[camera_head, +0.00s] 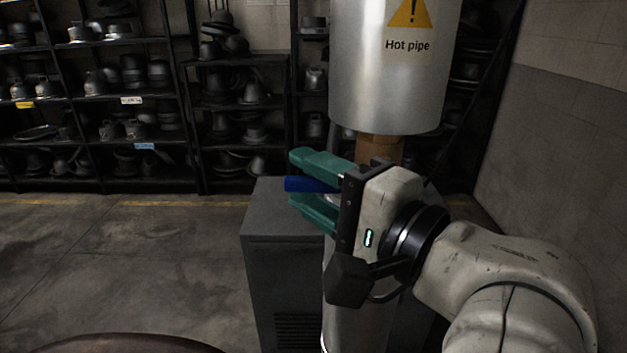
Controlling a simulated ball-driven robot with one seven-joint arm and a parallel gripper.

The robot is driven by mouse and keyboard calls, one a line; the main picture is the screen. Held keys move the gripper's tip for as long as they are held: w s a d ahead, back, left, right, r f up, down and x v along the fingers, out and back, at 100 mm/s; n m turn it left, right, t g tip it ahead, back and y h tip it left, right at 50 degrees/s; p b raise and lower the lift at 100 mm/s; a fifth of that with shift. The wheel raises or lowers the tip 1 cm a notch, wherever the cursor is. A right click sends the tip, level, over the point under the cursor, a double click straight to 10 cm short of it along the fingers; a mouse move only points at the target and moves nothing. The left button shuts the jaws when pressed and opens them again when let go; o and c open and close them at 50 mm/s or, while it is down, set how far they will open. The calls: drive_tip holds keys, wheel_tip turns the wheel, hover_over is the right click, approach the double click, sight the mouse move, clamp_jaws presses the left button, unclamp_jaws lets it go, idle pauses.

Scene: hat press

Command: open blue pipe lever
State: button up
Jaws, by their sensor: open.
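The blue lever (307,184) shows as a short blue bar near the middle of the head view. My gripper (292,181) has green fingers, one above and one below the lever, and is open. The lever lies between the fingers in the picture; I cannot tell whether either finger touches it. The gripper body hides the lever's right end and where it joins the pipe. A silver pipe (390,90) with a yellow "Hot pipe" warning label stands behind, and its lower part is mostly hidden by my gripper.
A dark grey cabinet (275,270) stands below and behind the gripper. Black shelves (95,95) with several metal hat moulds line the back wall. The floor (120,260) at left is clear. A dark reddish rounded surface (120,344) shows at the bottom left.

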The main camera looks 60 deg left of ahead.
clamp_jaws()
idle(0.3)
drive_tip(key=shift+r, duration=0.1)
